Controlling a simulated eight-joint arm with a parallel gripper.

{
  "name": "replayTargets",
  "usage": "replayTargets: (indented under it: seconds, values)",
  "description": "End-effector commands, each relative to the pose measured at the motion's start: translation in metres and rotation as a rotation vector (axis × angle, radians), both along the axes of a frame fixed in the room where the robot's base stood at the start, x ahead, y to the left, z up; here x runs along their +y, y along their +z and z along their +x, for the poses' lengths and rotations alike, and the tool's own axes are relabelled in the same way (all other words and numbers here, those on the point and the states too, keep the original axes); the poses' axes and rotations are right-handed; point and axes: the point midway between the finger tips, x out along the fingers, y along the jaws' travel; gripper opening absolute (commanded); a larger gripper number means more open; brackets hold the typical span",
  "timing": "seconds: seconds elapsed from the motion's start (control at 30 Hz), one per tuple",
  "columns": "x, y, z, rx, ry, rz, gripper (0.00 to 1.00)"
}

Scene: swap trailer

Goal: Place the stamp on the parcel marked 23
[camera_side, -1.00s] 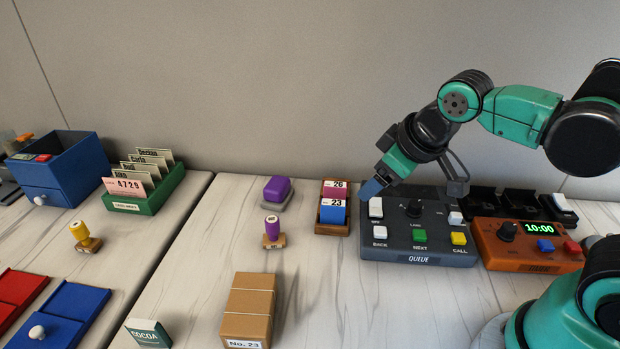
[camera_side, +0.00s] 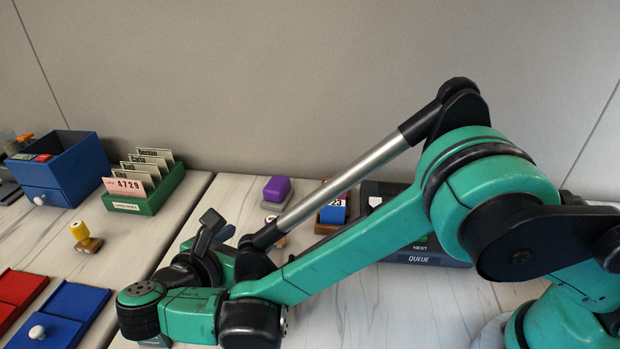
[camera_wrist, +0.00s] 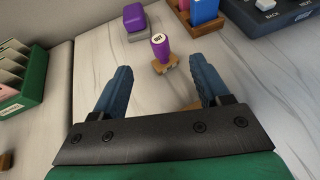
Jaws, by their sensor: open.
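The stamp (camera_wrist: 161,50) has a purple handle with a small label on top and a wooden base. It stands upright on the table in the wrist view, ahead of my gripper (camera_wrist: 160,82). My gripper is open, its two blue fingers spread wide with nothing held, and the stamp lies beyond the fingertips. A sliver of brown, likely the parcel (camera_wrist: 181,106), shows low between the fingers, mostly covered by my gripper. In the side view my arm hides the parcel, most of the stamp and the fingertips.
A purple-topped pad (camera_side: 277,189) sits behind the stamp. At left are a yellow-handled stamp (camera_side: 80,231), a green file box (camera_side: 155,195) and a blue drawer box (camera_side: 70,170).

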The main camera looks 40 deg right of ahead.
Motion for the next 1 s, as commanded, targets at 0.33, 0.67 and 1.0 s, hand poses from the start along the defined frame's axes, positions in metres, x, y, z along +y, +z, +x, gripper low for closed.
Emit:
replayTargets:
  seconds: [0.33, 0.67, 1.0]
  values:
    - [-0.034, -0.022, 0.020, 0.009, 0.005, -0.030, 0.69]
    - [-0.060, -0.038, 0.037, 0.009, 0.005, -0.027, 0.69]
    - [-0.088, -0.056, 0.055, 0.008, 0.009, -0.027, 0.69]
